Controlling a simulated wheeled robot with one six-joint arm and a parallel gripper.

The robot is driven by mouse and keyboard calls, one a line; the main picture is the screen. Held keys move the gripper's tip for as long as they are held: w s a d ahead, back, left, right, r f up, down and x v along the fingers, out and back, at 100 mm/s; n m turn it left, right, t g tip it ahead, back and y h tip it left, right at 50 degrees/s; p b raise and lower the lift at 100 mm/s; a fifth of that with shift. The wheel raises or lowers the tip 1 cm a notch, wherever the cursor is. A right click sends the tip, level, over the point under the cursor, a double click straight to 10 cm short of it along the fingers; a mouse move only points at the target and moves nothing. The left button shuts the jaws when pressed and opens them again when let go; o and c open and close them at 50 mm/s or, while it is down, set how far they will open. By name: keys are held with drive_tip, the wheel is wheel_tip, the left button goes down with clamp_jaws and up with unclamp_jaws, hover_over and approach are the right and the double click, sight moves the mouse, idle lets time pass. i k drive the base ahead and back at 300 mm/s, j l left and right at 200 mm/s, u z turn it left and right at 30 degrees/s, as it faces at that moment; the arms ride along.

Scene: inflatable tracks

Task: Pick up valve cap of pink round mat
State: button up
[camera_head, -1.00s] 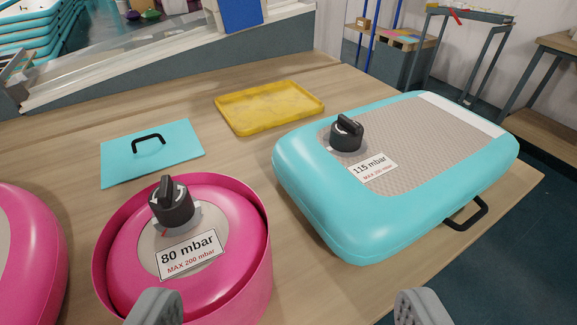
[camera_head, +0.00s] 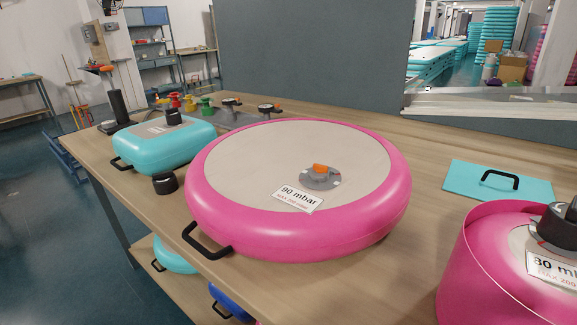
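The large pink round mat (camera_head: 240,225) with a beige top lies flat on the table in the middle of the view. Its label reads 90 mbar. Its grey valve (camera_head: 321,178) has an orange centre and no black cap on it. A loose black cap (camera_head: 165,184) sits on the table just left of the mat, near the table edge. A smaller, taller pink round piece (camera_head: 480,262) stands at the lower right, cut off by the frame. It carries a dark cap (camera_head: 559,228) on its valve. My gripper is not in view.
A small teal mat (camera_head: 150,150) with a dark cap stands behind the loose cap. Several coloured valve pieces (camera_head: 190,104) stand farther back. A teal plate (camera_head: 478,182) with a black handle lies right. A grey partition (camera_head: 310,60) rises behind the table.

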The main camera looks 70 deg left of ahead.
sight(165, 182)
drive_tip(key=u, duration=2.6)
